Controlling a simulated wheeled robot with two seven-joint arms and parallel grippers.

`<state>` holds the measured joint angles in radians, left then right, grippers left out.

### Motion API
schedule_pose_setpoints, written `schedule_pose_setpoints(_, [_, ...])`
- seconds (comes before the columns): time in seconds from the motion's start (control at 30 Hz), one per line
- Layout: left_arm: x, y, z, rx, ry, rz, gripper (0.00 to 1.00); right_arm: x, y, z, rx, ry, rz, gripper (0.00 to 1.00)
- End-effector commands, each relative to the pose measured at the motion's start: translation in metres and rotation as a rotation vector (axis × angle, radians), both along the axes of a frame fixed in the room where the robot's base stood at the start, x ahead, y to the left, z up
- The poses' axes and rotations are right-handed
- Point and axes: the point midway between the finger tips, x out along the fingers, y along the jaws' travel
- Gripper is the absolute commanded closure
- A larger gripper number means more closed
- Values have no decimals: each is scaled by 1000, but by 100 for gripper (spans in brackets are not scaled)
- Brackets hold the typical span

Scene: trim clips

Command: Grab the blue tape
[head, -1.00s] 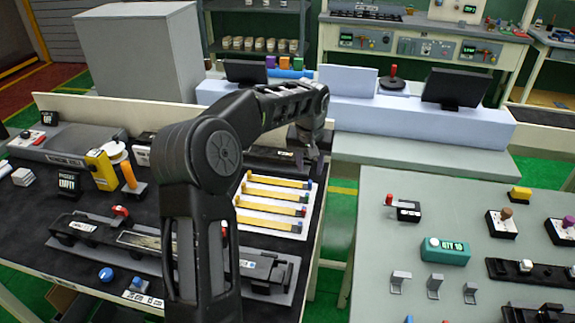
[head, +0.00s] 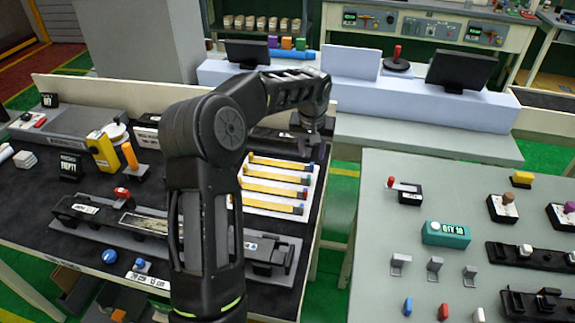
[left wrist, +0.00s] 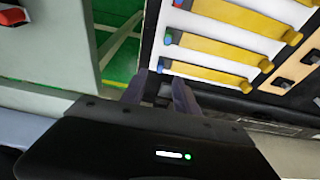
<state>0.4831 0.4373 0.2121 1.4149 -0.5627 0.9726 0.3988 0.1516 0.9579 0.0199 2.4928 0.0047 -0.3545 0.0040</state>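Several yellow strips with small coloured ends lie side by side on a white board (head: 248,212) at the right end of the black-topped bench. I cannot tell for sure which strip is the blue tape. My left gripper (head: 312,136) is beyond the far edge of the board. In the left wrist view, its two fingers (left wrist: 160,82) are apart with nothing between them. My right gripper is not in view.
A grey table (head: 385,260) on the right holds a teal box (head: 446,233), hooks and several small parts. A green-floored gap (head: 338,215) separates it from the bench. A long dark fixture (head: 150,225) lies left of the strips. Monitors stand on the pale blue ledge (head: 370,100) behind.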

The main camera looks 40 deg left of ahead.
Motion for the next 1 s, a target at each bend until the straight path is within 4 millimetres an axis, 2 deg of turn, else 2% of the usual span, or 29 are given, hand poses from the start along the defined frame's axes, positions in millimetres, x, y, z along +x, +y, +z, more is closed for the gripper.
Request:
schedule_pose_setpoints(0.17, [2, 1, -9, -2, 3, 1, 64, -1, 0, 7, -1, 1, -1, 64])
schedule_pose_setpoints(0.4, [10, 5, -43, -2, 2, 1, 64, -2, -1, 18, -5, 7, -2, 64])
schedule_pose_setpoints(0.5, [11, 6, -49, -1, 1, 1, 64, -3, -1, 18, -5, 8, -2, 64])
schedule_pose_setpoints(1.0, [12, 6, -50, 0, 0, 0, 64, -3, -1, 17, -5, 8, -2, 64])
